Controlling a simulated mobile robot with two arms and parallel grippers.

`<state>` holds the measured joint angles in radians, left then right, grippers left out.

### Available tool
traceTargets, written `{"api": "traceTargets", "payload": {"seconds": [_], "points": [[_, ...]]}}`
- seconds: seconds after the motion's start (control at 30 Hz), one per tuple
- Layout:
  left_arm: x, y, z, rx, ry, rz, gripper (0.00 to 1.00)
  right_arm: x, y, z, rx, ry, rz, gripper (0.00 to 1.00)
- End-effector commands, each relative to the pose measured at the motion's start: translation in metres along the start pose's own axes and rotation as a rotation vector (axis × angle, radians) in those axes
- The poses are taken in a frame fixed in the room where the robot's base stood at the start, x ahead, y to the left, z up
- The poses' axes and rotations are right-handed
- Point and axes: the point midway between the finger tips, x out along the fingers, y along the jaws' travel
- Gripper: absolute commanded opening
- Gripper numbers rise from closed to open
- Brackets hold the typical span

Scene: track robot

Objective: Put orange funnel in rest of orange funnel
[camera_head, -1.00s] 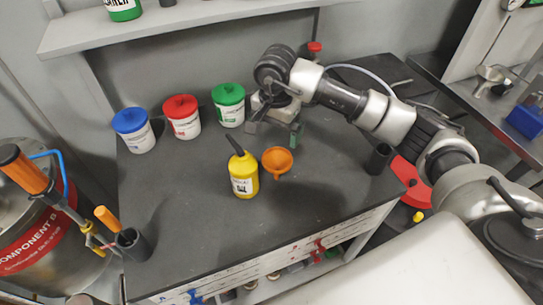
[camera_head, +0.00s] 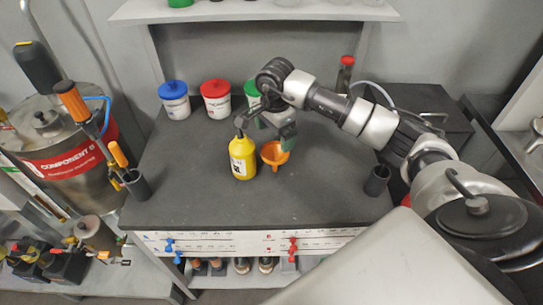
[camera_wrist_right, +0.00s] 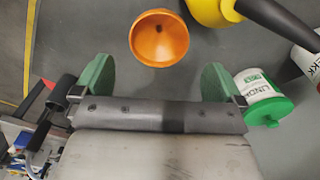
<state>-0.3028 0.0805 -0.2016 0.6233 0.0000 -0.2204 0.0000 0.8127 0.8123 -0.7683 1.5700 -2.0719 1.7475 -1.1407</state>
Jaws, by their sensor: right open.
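The orange funnel (camera_head: 274,153) is on the dark tabletop, right of the yellow bottle, with its wide mouth up and its spout toward the table's front. In the right wrist view the funnel (camera_wrist_right: 159,35) shows its open mouth, ahead of and between the green fingertips. My right gripper (camera_head: 277,133) is open and empty, just behind the funnel; its two green fingers (camera_wrist_right: 158,78) stand wide apart. A dark open cup (camera_head: 377,180) stands at the table's right side; I cannot tell whether it is the funnel's rest. My left gripper is not in view.
The yellow bottle (camera_head: 243,158) stands close beside the funnel. Blue (camera_head: 174,100), red (camera_head: 216,100) and green (camera_head: 252,92) lidded tubs stand behind. A dark holder (camera_head: 137,186) with an orange-handled tool is at left. The front of the tabletop (camera_head: 210,205) is clear.

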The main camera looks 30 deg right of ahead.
Motion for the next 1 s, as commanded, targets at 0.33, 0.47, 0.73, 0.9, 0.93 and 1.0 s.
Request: {"api": "traceTargets", "payload": {"seconds": [0.33, 0.47, 0.73, 0.9, 0.93, 1.0], "points": [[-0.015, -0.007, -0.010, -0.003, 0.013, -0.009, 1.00, 0.033, 0.000, 0.001, -0.001, -0.001, 0.004, 1.00], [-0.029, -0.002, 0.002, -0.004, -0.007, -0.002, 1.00, 0.052, 0.001, 0.004, -0.001, -0.003, 0.005, 1.00], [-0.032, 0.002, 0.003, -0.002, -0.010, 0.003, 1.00, 0.077, -0.001, 0.002, -0.002, 0.000, 0.000, 1.00], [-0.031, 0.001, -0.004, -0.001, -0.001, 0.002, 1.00, 0.077, -0.001, 0.002, -0.002, 0.000, -0.001, 1.00], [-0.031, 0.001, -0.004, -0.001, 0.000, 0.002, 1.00, 0.077, -0.001, 0.002, -0.002, 0.000, -0.001, 0.95], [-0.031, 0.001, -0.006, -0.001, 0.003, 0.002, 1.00, 0.077, -0.001, 0.002, -0.002, 0.000, -0.001, 0.85]]}}
